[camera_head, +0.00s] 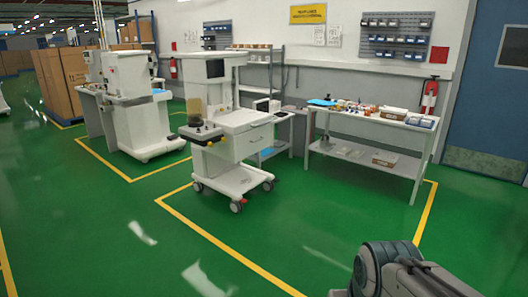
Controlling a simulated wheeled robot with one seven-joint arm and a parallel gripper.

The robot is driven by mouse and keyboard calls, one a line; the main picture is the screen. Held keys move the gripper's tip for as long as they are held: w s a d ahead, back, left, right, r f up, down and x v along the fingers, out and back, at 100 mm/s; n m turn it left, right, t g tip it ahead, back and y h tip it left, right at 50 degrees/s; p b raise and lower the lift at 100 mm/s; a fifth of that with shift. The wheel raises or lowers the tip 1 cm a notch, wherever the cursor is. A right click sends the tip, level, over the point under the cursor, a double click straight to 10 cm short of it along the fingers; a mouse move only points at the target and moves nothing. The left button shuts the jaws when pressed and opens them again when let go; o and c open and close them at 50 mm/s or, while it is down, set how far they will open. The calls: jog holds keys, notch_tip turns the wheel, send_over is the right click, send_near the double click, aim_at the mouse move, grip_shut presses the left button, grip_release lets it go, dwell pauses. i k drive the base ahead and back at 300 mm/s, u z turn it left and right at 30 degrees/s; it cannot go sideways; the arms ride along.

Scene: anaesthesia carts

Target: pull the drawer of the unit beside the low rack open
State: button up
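A white wheeled anaesthesia cart (232,182) stands upright in the middle of the view, on the green floor. Its drawer front (250,142) faces to the right and toward me, with a small dark handle on it. The drawer looks closed. A small low rack (268,152) with a lower shelf stands just behind and right of the cart, partly hidden by it. A second similar cart (136,120) stands farther back left. Part of my arm shows at the bottom right, well apart from the cart. My gripper's fingertips are not in view.
A long white workbench (376,124) with small parts stands right of the cart, against the wall. A taller shelf unit (262,72) is behind. Stacked cardboard boxes (62,80) are at the far left. The green floor (120,240) in front is clear, with yellow lines.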

aim_at(249, 143)
jog(key=u, duration=0.15)
jog(key=i, duration=2.1)
jog(key=u, duration=0.25)
jog(key=i, duration=3.3)
jog(key=u, duration=0.05)
